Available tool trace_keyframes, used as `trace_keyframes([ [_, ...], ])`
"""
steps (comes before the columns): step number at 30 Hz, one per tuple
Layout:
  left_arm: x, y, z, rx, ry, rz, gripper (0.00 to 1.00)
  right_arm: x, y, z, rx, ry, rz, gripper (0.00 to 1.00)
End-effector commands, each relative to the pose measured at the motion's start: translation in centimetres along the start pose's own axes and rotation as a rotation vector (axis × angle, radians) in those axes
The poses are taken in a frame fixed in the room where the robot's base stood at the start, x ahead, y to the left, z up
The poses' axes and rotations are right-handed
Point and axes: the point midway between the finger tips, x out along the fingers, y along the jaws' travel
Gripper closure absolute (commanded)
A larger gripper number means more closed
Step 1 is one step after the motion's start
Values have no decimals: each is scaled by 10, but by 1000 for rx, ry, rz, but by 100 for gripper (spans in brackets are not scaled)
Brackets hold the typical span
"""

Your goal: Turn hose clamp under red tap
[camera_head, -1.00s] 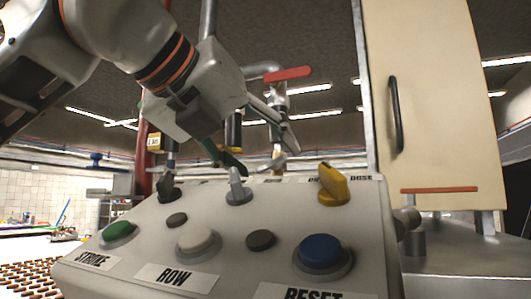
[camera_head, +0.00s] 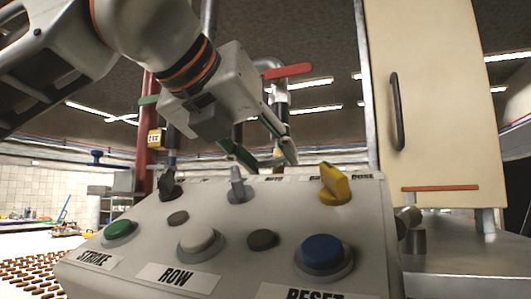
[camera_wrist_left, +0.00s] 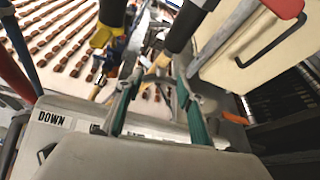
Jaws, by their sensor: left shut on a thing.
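The red tap (camera_head: 288,71) sits on a grey metal pipe behind the control panel. Its red handle also shows at the top right of the left wrist view (camera_wrist_left: 285,8). My left gripper (camera_head: 270,160) reaches down below the tap, behind the panel's top edge. In the left wrist view its green-padded fingers (camera_wrist_left: 158,92) stand on either side of a small grey metal piece, which looks like the hose clamp (camera_wrist_left: 158,79). The fingers are closed on it, though the contact is hard to see. My right gripper is not in view.
The sloped control panel (camera_head: 150,245) with buttons and a yellow knob (camera_head: 334,184) stands close in front. A cream cabinet (camera_head: 440,100) is at the right. A red pipe (camera_head: 147,125) stands at the left. Rows of brown biscuits (camera_head: 30,275) lie at the lower left.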

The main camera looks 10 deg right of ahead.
Motion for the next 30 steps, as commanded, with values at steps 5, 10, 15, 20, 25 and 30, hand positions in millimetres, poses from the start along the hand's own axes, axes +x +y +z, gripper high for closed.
trace_keyframes([
  [5, -1, -2, 1, 154, -1, 67, 84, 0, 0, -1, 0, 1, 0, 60],
  [10, 0, -1, 0, 209, 0, 88, 84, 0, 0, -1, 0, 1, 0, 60],
  [15, 0, -2, 0, 211, 0, 88, 84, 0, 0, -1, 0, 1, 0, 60],
  [20, 0, -2, 0, 210, 0, 87, 45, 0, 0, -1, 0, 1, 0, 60],
  [25, 0, -2, 0, 209, 0, 87, 45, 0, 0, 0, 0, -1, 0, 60],
  [30, -1, -2, 0, 208, 0, 87, 45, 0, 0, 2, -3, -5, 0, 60],
])
